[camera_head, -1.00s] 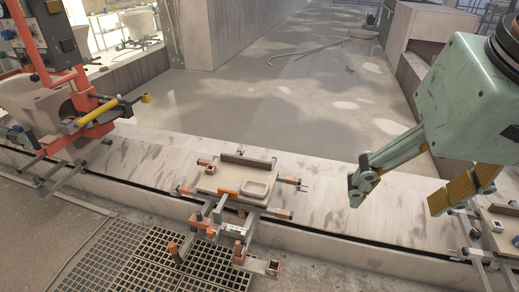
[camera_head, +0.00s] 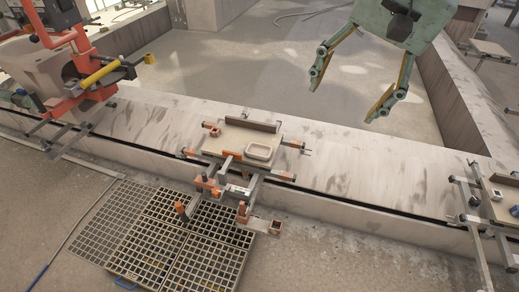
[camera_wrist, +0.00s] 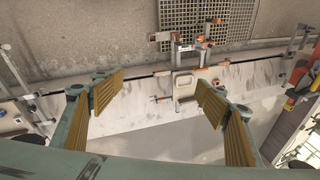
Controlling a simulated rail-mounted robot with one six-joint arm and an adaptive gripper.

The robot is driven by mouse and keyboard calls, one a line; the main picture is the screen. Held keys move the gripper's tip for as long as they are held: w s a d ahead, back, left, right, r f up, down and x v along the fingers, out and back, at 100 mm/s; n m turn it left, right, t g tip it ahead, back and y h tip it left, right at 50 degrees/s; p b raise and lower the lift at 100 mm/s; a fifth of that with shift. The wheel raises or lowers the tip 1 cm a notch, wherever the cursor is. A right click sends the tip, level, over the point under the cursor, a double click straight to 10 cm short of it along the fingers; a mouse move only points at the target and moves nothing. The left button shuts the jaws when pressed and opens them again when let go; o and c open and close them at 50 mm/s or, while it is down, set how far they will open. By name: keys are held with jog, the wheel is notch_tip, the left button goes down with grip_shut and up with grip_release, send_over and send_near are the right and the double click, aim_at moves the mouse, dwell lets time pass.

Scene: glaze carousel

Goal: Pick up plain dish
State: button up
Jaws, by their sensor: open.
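The plain dish (camera_head: 258,152) is a small pale rectangular dish with rounded corners. It sits on a beige board (camera_head: 224,141) held in a carrier on the rail ledge, and it also shows in the wrist view (camera_wrist: 183,81) between the fingers. My gripper (camera_head: 342,102) is open and empty. In the head view it hangs up and to the right of the dish, well apart from it. In the wrist view my gripper (camera_wrist: 155,98) has its two yellow-padded fingers spread wide.
An orange frame with a yellow bar (camera_head: 99,74) stands at the left. Another carrier (camera_head: 480,205) is at the right. Orange-tipped clamp arms (camera_head: 290,144) surround the board, and a brown upright strip (camera_head: 251,124) stands along its back. Floor grating (camera_head: 170,240) lies in front.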

jog(key=w+a+f+m+y, duration=0.1)
jog(key=w+a+f+m, duration=0.15)
jog(key=w+f, duration=0.45)
jog(key=w+a+f+m+g, duration=0.1)
jog(key=w+a+f+m, duration=0.2)
jog(key=w, duration=0.7)
jog(key=w+a+f+m+y, duration=0.1)
jog(key=w+a+f+m, duration=0.15)
jog(key=w+f, duration=0.5)
jog(key=w+a+f+m, duration=0.2)
jog(key=w+f, duration=0.3)
jog(key=f, duration=0.5)
jog(key=w+a+f+m+p, duration=0.1)
jog(key=w+a+f+m, duration=0.1)
jog(key=w+f, duration=0.4)
jog(key=w+a+f+m, duration=0.2)
jog(key=w+f, duration=0.4)
jog(key=f, duration=0.7)
jog(key=shift+a+f+m+g+p, duration=0.3)
jog(key=shift+a+f+m, duration=0.05)
jog(key=shift+m, duration=0.35)
jog(key=b, duration=0.2)
send_over(264, 154)
jog(key=f, duration=0.6)
jog(key=shift+d+f, duration=0.3)
jog(key=shift+x, duration=0.75)
